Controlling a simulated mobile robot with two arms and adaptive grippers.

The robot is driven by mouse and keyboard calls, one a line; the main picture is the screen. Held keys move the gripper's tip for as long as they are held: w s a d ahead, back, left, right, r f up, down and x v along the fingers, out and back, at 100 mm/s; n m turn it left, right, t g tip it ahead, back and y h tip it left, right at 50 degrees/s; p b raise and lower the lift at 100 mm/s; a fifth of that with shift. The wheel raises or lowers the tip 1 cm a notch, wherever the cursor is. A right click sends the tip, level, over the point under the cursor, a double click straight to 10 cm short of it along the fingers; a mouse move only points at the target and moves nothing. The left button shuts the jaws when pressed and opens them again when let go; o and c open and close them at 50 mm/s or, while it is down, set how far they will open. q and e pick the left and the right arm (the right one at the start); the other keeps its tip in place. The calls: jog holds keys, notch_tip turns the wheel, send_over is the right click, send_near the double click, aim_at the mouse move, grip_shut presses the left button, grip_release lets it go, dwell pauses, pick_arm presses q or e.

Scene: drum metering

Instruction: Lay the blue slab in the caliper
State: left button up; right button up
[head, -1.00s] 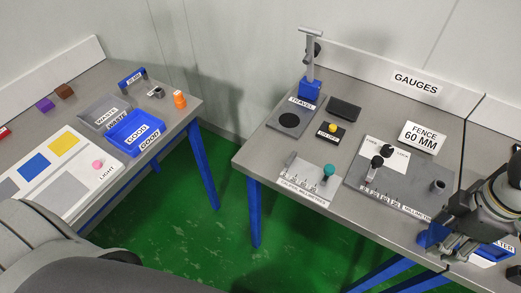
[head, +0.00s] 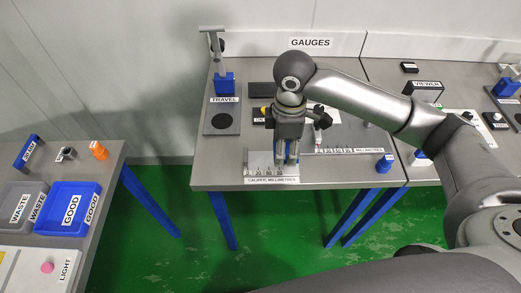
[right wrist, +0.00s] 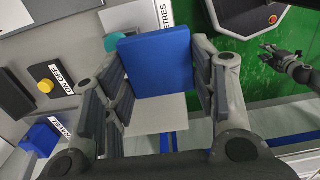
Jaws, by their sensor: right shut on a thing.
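The caliper (head: 259,160) is a pale plate with a printed millimetre scale at the front edge of the gauge table. My right gripper (head: 287,158) points down over its right part. In the right wrist view the right gripper (right wrist: 160,90) is shut on the blue slab (right wrist: 157,62), with a finger pair on each side. The slab is mostly hidden by the fingers in the head view. Whether it touches the caliper, I cannot tell. The teal knob (right wrist: 118,42) shows beside the slab. My left gripper (right wrist: 283,58) is small in the right wrist view; its opening is unclear.
The travel gauge (head: 223,84) with its blue base stands behind left. A ruled plate (head: 348,140) lies to the right of the gripper, with a blue block (head: 385,163) beyond it. A gap of green floor (head: 165,215) separates this table from the bin table with the blue GOOD tray (head: 95,190).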

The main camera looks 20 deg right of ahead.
jog(key=p, duration=0.1)
send_over(262, 159)
jog(key=f, duration=0.6)
jog(key=shift+s+d, duration=0.2)
jog(key=shift+s, duration=0.1)
jog(key=shift+w+a+f, duration=0.2)
jog(key=shift+w+f, duration=0.15)
jog(key=shift+f, duration=0.2)
notch_tip(262, 159, down, 2)
jog(key=shift+f+p, duration=0.2)
jog(key=shift+p, duration=0.15)
pick_arm(q)
jog(key=shift+a+r, duration=0.3)
jog(key=shift+r, duration=0.2)
jog(key=shift+a+r, duration=0.25)
jog(key=shift+r, duration=0.25)
pick_arm(e)
jog(key=shift+f, duration=0.35)
jog(key=shift+f, duration=0.15)
jog(key=o, duration=1)
jog(key=shift+o, duration=0.2)
